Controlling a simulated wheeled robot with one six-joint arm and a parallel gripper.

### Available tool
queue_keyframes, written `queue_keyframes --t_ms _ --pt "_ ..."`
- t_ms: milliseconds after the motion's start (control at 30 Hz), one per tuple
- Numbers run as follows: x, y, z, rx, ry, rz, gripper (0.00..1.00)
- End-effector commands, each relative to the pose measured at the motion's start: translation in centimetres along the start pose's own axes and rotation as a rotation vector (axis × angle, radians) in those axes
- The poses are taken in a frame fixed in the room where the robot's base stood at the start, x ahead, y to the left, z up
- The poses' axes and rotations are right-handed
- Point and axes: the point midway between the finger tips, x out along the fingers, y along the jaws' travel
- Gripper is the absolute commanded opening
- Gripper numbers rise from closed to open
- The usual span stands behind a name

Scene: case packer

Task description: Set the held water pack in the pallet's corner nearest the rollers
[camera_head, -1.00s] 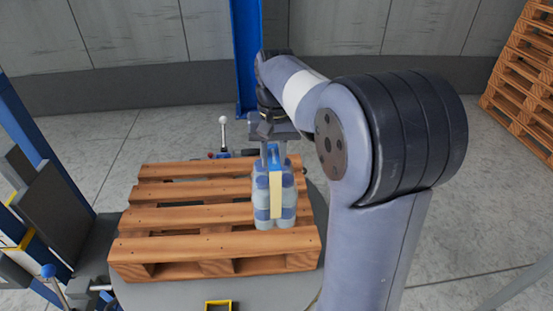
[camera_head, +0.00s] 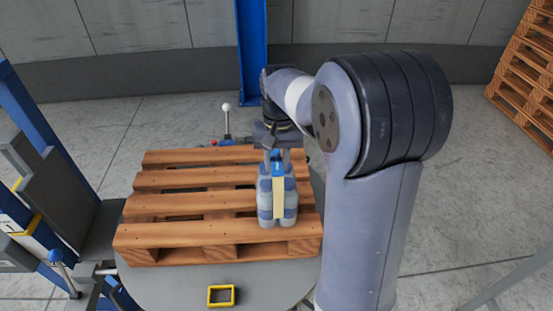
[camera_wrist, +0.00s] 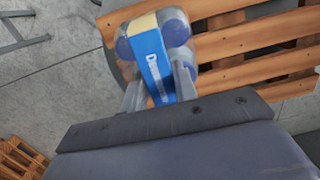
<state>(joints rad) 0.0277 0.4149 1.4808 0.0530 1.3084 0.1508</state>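The water pack (camera_head: 264,200), clear-blue bottles with a blue and cream carry strip, hangs upright from my gripper (camera_head: 277,157). My gripper is shut on the strip at its top; in the wrist view the pack (camera_wrist: 172,28) sits between the fingers (camera_wrist: 160,92). The pack is over the right front part of the wooden pallet (camera_head: 180,232). I cannot tell whether its base touches the boards. The pallet carries nothing else and also shows in the wrist view (camera_wrist: 235,42). The rollers are not clearly visible.
The pallet rests on a grey round platform (camera_head: 180,285) with a yellow square frame (camera_head: 221,296) at its front. Blue machine framing (camera_head: 45,135) stands at left, a blue post (camera_head: 252,55) behind. Stacked pallets (camera_head: 525,75) stand far right.

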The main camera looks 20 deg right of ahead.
Motion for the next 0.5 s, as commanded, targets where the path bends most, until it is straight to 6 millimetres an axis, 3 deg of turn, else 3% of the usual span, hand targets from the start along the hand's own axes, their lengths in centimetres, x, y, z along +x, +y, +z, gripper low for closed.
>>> queue_keyframes --t_ms 233,500 --pt "-0.01 0.01 0.02 0.0 -0.001 0.0 0.47" --pt "-0.34 0.0 0.03 0.0 0.0 0.0 0.47"
